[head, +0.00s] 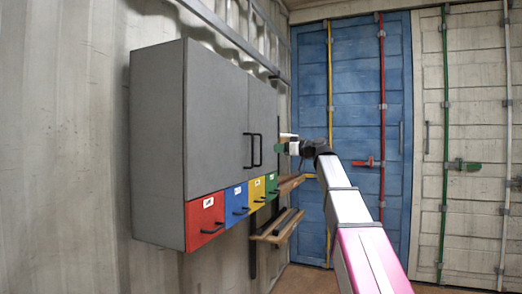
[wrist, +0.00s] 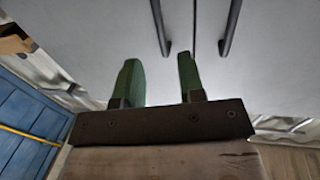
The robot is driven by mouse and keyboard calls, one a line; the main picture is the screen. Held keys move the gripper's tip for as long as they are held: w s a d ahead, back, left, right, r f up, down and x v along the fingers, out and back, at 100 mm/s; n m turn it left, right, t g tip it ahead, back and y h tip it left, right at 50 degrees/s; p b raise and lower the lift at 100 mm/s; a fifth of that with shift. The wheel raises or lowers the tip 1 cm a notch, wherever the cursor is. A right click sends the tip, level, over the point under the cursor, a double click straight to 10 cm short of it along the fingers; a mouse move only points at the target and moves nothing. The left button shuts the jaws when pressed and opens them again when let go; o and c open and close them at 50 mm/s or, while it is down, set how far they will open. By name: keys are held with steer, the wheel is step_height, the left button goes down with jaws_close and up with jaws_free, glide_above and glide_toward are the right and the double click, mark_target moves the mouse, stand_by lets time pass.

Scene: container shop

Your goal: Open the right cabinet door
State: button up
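The grey wall cabinet (head: 158,140) hangs at the left in the head view. Its right door (head: 264,105) looks closed, flush with the left door (head: 215,120). The right door's black vertical handle (head: 261,150) stands close beside the left door's handle (head: 248,150). My gripper (head: 281,148) is just right of the handles, in front of the right door. In the wrist view its green fingers (wrist: 158,65) are apart with nothing between them. Two dark handles show beyond them; the left one (wrist: 159,28) lines up with the finger gap, apart from the fingertips. The other (wrist: 230,28) lies further right.
Red (head: 205,220), blue (head: 236,203), yellow (head: 257,193) and green (head: 271,185) drawers sit below the cabinet doors, closed. Wooden shelves (head: 278,227) are on the wall beneath. A blue container door (head: 352,100) stands behind my arm. Open floor (head: 305,280) shows at the bottom.

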glide_above(261, 162)
steer(key=shift+w+f, duration=0.1)
steer(key=shift+w, duration=0.2)
jaws_close()
